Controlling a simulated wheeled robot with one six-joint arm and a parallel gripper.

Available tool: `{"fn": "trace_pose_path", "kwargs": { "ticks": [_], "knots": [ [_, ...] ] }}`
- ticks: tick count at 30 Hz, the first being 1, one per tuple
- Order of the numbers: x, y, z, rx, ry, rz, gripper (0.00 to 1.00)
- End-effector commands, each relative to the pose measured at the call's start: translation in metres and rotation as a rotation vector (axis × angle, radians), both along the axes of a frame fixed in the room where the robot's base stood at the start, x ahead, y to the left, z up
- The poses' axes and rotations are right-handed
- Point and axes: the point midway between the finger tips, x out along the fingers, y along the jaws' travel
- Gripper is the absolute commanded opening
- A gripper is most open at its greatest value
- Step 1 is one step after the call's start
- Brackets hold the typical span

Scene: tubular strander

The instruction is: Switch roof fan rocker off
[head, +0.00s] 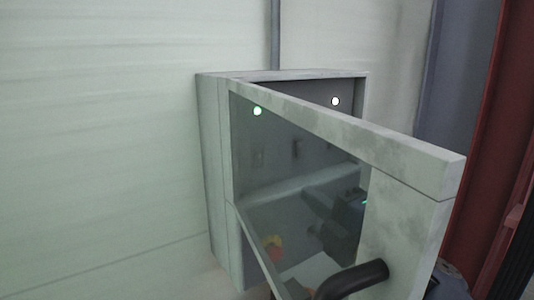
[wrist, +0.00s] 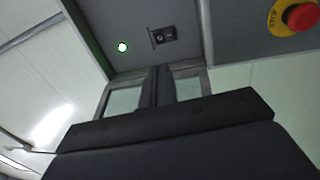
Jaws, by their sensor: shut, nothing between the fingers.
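A small dark rocker switch (wrist: 163,35) is on the grey panel in the wrist view, beside a lit green lamp (wrist: 123,47). I cannot read a label or tell its position. In the head view, small faint switches (head: 296,148) show through the door's window, below the green lamp (head: 257,111). My gripper (wrist: 157,70) is shut and empty, its fingertips just below the rocker in the wrist picture; I cannot tell whether they touch the panel. In the head view it is a dark shape (head: 318,202) behind the window.
The grey cabinet's door (head: 410,155) stands open towards the head camera, with a black handle (head: 350,279). A red emergency stop with a yellow ring (wrist: 297,17) is on the panel, right of the rocker. A white lamp (head: 335,101) is lit. A red post (head: 492,160) stands at right.

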Motion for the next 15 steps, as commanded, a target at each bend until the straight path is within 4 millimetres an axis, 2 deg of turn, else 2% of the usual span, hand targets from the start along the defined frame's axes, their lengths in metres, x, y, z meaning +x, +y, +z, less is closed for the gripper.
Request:
{"fn": "trace_pose_path", "kwargs": {
  "ticks": [15],
  "knots": [
    [0.0037, 0.0028, 0.0009, 0.003, 0.001, 0.002, 0.00]
  ]
}}
